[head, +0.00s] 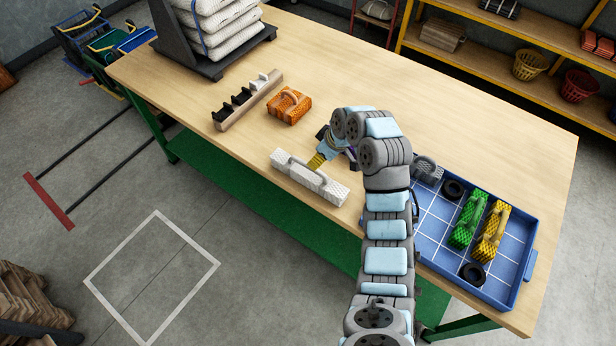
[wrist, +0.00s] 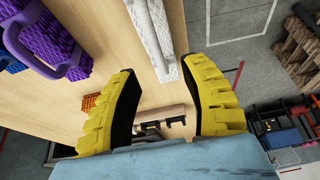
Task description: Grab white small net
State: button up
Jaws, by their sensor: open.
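A white net block (head: 308,184) with a handle on top lies on the wooden table near its front edge. In the wrist view the white net (wrist: 160,42) runs up from between my fingertips, beyond them. My gripper (head: 317,162) has yellow ribbed fingers and is just behind the white net in the head view. Its fingers (wrist: 160,68) are wide apart with nothing held between them. I cannot tell how far the fingertips are from the handle.
An orange net (head: 288,106) and a rack (head: 238,108) with black hooks stand farther left. Purple nets (wrist: 45,30) lie beside the gripper, mostly hidden behind my arm in the head view. A blue tray (head: 437,240) holds grey, green and yellow nets and black rings.

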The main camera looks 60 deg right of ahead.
send_near(308, 173)
jog(key=shift+w+a+f, duration=0.25)
jog(key=shift+w, duration=0.35)
jog(key=shift+w+d+f, duration=0.2)
jog(key=shift+w+f, duration=0.2)
jog(key=shift+f, duration=0.2)
jog(key=shift+w+d+f, duration=0.2)
jog(key=shift+w+f, duration=0.2)
jog(key=shift+f, duration=0.25)
jog(key=shift+x, duration=1.35)
jog(key=shift+d, duration=0.15)
grip_shut()
